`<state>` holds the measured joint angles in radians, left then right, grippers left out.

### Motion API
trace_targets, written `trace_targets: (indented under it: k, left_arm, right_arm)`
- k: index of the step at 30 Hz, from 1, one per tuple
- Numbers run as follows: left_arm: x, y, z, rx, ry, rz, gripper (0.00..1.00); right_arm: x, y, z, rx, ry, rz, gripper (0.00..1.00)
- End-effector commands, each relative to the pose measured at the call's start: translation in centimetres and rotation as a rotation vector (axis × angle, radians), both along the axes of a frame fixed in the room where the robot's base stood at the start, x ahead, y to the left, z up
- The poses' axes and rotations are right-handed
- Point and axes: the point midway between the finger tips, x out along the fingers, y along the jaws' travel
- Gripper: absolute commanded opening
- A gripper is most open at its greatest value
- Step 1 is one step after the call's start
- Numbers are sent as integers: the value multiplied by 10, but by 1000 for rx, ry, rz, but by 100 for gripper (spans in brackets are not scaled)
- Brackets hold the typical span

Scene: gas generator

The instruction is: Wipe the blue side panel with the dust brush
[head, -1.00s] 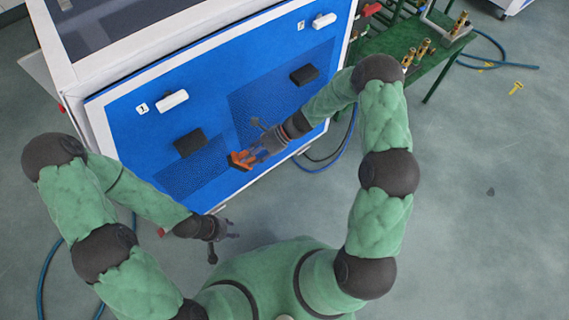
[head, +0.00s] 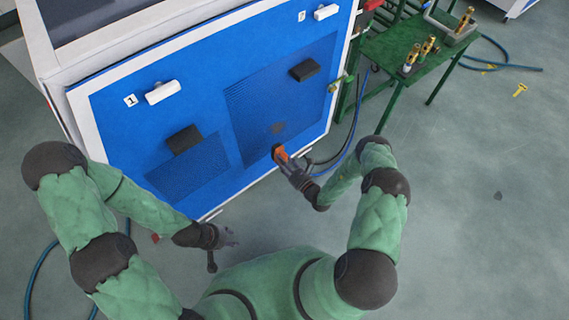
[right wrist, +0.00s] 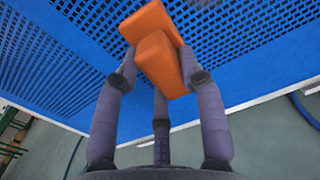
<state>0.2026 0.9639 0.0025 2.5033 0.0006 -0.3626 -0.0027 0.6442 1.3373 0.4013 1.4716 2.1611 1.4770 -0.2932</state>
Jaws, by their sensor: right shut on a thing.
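The blue side panel (head: 205,95) of the white-framed machine shows upright in the head view, with dark perforated vent areas. My right gripper (head: 288,164) is shut on the orange dust brush (head: 279,153) at the panel's lower right. In the right wrist view the fingers (right wrist: 160,82) hold the orange brush block (right wrist: 158,45) in front of the vent grille; whether its far side touches the panel I cannot tell. My left gripper (head: 226,238) is empty, its fingers spread, below the panel's lower left.
Black handles (head: 184,139) and (head: 304,69) and white handles (head: 161,92) stick out from the panel. A green table (head: 405,45) with brass fittings stands at the right. Hoses (head: 345,150) hang by the panel's right edge. The floor at right is open.

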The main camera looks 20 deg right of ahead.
Motion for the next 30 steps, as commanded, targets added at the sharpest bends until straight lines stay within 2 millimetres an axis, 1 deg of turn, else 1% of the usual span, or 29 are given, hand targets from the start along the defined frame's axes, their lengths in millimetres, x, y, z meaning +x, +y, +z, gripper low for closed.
trace_targets:
  k: [3,7,21,25,30]
  left_arm:
    - [0,0,-2,0,0,0,40]
    - [0,0,-3,0,0,0,40]
    - [0,0,-15,0,0,0,40]
    - [0,0,-16,0,0,0,40]
    - [0,0,-17,0,0,0,40]
  right_arm:
    - [1,-3,-5,2,-9,-22,13]
    - [7,-2,-5,1,-11,-23,13]
    - [46,13,-6,3,-9,-21,13]
    - [53,16,-5,3,-9,-20,13]
    - [55,17,-5,3,-9,-21,13]
